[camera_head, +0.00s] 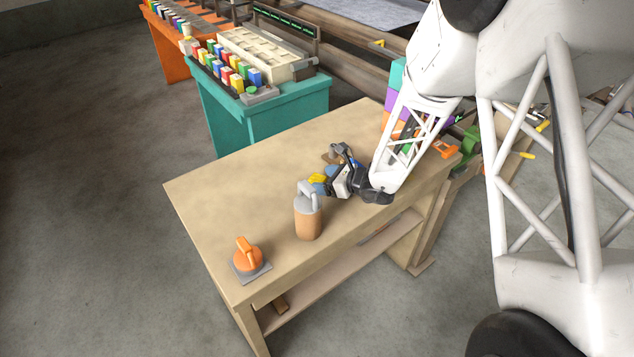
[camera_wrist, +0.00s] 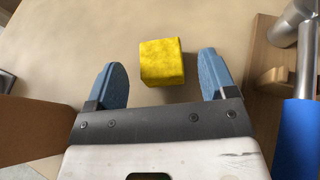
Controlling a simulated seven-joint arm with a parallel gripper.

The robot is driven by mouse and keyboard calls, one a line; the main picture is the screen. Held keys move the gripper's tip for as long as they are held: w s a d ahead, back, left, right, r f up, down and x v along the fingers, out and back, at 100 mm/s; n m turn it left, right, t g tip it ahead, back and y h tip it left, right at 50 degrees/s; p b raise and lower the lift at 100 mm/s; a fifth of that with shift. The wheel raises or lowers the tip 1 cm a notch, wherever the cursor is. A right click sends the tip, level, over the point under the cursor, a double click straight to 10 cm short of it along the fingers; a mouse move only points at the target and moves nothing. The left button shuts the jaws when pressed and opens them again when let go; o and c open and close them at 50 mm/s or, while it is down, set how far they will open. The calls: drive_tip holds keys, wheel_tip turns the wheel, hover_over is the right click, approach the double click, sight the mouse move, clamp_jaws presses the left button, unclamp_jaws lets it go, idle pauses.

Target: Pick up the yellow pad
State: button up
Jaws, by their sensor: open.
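The yellow pad (camera_wrist: 161,63) is a small, felt-like yellow block on the pale wooden table. It shows in the upper middle of the wrist view, and partly in the head view (camera_head: 317,178) beside my gripper. My gripper (camera_wrist: 163,73) is open, with one blue finger left of the pad and the other right of it. Gaps show on both sides, and neither finger visibly touches the pad. I cannot tell how high the fingertips are above the table. In the head view my gripper (camera_head: 325,179) partly hides the pad.
A brown canister with a grey handle (camera_head: 308,218) stands close to my gripper. An orange knob on a grey plate (camera_head: 250,265) sits at the table's near corner. A wooden piece (camera_wrist: 262,60) and a blue cylinder (camera_wrist: 300,140) are at right. The table's left part is clear.

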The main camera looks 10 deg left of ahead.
sight(319, 179)
drive_tip(key=shift+x, duration=1.55)
drive_tip(key=c, duration=1)
